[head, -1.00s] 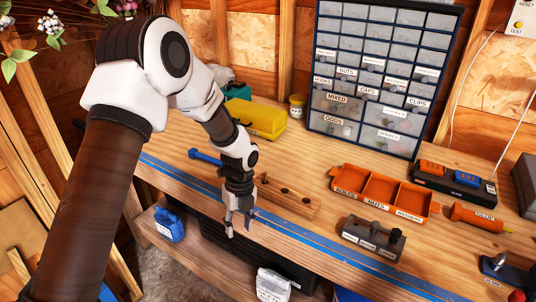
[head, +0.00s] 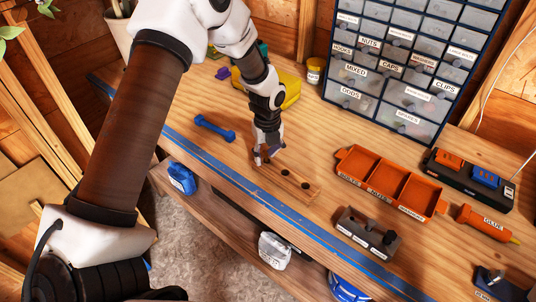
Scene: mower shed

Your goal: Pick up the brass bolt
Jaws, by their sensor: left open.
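My left gripper (head: 265,158) is open, fingers pointing down, at the left end of a wooden block with round holes (head: 305,187). I cannot make out the brass bolt; the gripper and wrist cover that end of the block, and I cannot tell whether the fingers touch anything. An orange tray (head: 395,165) with three compartments lies to the right; its front labels seem to read bolts, nuts and washers, and the compartments look empty. My right gripper is not in view.
A blue wrench-like tool (head: 215,128) lies left of the gripper. A dark grey block with knobs (head: 367,233) stands near the front edge. A drawer cabinet (head: 400,70) stands behind. An orange tube (head: 485,224) and a black charger-like box (head: 468,178) are at right.

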